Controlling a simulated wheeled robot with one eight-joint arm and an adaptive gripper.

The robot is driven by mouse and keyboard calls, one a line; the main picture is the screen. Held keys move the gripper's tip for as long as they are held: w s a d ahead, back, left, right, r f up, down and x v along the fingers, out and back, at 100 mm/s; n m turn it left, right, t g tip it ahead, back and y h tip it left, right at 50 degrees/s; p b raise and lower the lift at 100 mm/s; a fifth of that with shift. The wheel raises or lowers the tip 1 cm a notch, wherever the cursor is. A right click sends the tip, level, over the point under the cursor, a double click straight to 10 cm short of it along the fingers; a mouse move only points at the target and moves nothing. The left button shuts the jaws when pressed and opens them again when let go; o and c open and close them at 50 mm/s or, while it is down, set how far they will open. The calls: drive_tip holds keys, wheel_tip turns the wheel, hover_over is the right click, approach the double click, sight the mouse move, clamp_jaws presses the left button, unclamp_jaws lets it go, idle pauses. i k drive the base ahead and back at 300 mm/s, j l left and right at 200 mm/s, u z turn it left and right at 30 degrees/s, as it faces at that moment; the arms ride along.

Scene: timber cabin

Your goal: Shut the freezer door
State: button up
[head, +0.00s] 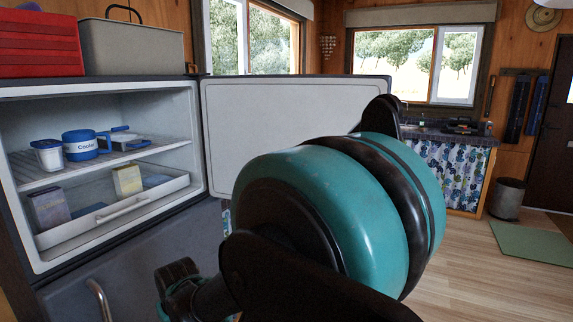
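The freezer compartment (100,112) is open at the left, its white inside and shelves showing. Its door (300,98) stands swung wide to the right, with its pale inner face towards me. My teal and black arm covers the lower right part of the door. A dark end part at the lower left, in front of the grey lower door, looks like my gripper (177,278). It is small and partly hidden by my arm, and its fingers cannot be made out. It appears apart from the freezer door.
A red case (40,45) and a grey box (130,46) stand on top. A curtained counter (450,175) and bin (507,199) stand right; open floor lies before them.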

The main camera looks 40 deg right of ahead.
sight(246, 117)
drive_tip(key=l+z, duration=0.15)
drive_tip(key=z, duration=3.5)
drive_tip(key=i+u, duration=0.3)
drive_tip(key=i, duration=0.25)
drive_tip(key=i+l+u, duration=0.2)
drive_tip(key=i+u, duration=0.15)
drive_tip(key=i, duration=0.15)
drive_tip(key=i+l+u, duration=0.3)
drive_tip(key=i, duration=0.25)
drive_tip(key=i+j+u, duration=0.2)
drive_tip(key=i+u, duration=0.55)
drive_tip(key=u, duration=0.2)
drive_tip(key=i+u, duration=0.45)
drive_tip(key=i+l+u, duration=0.3)
drive_tip(key=u, duration=0.2)
drive_tip(key=i+u, duration=0.1)
drive_tip(key=u, duration=0.4)
drive_tip(key=i+u, duration=0.1)
drive_tip(key=u, duration=0.85)
drive_tip(key=i+l+u, duration=0.15)
drive_tip(key=u, duration=0.35)
drive_tip(key=l+u, duration=0.15)
drive_tip(key=u, duration=0.35)
drive_tip(key=k+l+z, duration=0.1)
drive_tip(key=k, duration=0.25)
drive_tip(key=k+l+z, duration=0.1)
drive_tip(key=k+l, duration=0.15)
